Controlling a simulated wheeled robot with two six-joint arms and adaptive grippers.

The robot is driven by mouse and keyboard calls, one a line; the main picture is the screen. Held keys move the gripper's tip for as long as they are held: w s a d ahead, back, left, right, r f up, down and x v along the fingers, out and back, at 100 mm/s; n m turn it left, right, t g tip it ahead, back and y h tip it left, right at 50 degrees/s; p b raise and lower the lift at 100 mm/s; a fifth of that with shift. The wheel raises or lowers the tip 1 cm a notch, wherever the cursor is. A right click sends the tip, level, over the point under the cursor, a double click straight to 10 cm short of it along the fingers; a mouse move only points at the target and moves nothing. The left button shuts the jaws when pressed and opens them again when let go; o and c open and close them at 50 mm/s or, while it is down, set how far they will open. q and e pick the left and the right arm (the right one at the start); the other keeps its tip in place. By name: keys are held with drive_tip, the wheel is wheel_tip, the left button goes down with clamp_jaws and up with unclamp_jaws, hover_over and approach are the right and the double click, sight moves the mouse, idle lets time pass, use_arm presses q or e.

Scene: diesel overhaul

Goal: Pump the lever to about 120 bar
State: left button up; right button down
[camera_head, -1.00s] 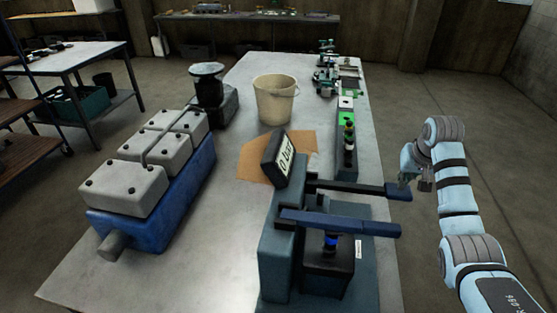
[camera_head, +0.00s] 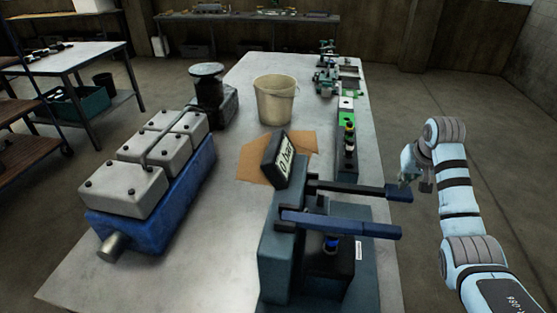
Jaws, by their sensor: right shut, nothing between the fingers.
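The test pump (camera_head: 278,262) stands at the near right of the bench, with a tilted display (camera_head: 285,164) that appears to read 0 bar. Two bars with blue ends stick out to the right from it: a rear dark one (camera_head: 350,187) and a front blue one (camera_head: 340,224). Both lie nearly level. I cannot tell for sure which one is the pump lever. My right gripper (camera_head: 415,183) is shut and empty, just right of and slightly above the rear bar's blue end; I cannot tell whether it touches. My left gripper is out of view.
A blue engine block with grey covers (camera_head: 150,195) lies on the left of the bench. A cream bucket (camera_head: 275,100), a brown sheet (camera_head: 255,160) and a dark stand (camera_head: 210,95) are behind. Open floor lies right of the bench.

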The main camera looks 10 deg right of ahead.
sight(400, 192)
drive_tip(key=shift+a+f+b, duration=0.15)
drive_tip(key=shift+f+b, duration=0.3)
drive_tip(key=shift+f, duration=1.55)
drive_tip(key=shift+a+f+b, duration=0.15)
drive_tip(key=shift+f+b, duration=0.25)
drive_tip(key=shift+f, duration=1.6)
wheel_tip(400, 192, up, 3)
drive_tip(key=p, duration=0.2)
drive_tip(key=shift+d+p, duration=0.1)
drive_tip(key=shift+p, duration=0.2)
drive_tip(key=r, duration=0.4)
drive_tip(key=shift+s+d+r, duration=0.1)
drive_tip(key=shift+d+r, duration=0.2)
drive_tip(key=shift+r, duration=0.2)
drive_tip(key=shift+r, duration=2)
